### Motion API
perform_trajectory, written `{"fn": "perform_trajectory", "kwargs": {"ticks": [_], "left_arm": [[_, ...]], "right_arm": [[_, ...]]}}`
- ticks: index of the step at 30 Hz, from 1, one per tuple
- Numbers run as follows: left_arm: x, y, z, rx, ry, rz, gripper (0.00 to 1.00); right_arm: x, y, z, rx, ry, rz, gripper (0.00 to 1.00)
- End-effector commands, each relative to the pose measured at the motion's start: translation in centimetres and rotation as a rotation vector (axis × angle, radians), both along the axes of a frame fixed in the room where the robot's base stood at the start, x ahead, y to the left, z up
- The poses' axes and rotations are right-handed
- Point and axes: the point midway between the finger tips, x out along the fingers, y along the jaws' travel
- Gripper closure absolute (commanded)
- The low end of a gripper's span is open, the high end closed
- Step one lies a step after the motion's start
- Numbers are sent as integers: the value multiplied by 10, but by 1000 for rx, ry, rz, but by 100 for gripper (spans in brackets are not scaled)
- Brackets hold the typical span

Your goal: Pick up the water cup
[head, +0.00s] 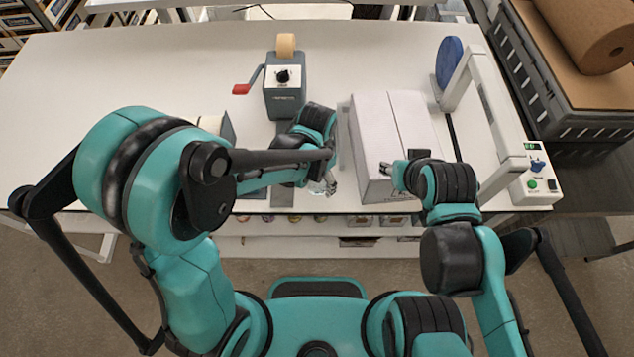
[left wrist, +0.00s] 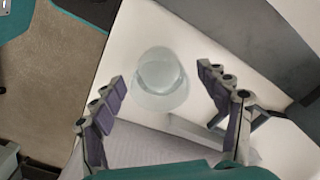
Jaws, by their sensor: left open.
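The water cup (left wrist: 160,72) is clear and round, seen from above in the left wrist view on the white table (left wrist: 165,30). My left gripper (left wrist: 161,82) is open, with one finger on either side of the cup and a gap to each. In the head view my left gripper (head: 329,183) is low at the table's front edge, left of a white box (head: 390,120). The cup is hard to make out there, largely hidden by the gripper. My right gripper (head: 390,169) is by the box's front right part; its finger opening is too small to judge.
A grey dispenser (head: 285,96) with a red handle stands at the back, beyond my left arm. A white machine (head: 494,112) with a blue disc is at the right. A dark crate (head: 560,110) carries a brown roll (head: 590,30). The table's left part is clear.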

Motion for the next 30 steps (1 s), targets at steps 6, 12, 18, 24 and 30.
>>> {"fn": "perform_trajectory", "kwargs": {"ticks": [6,12,18,24,30], "left_arm": [[0,0,1,0,0,0,43],[0,0,1,0,0,0,81],[0,0,1,0,0,0,81],[0,0,4,0,0,0,81],[0,0,16,0,0,0,81]], "right_arm": [[0,0,1,0,0,0,60],[0,0,1,0,0,0,60],[0,0,1,0,0,0,60],[0,0,2,0,0,0,60],[0,0,5,0,0,0,60]]}}
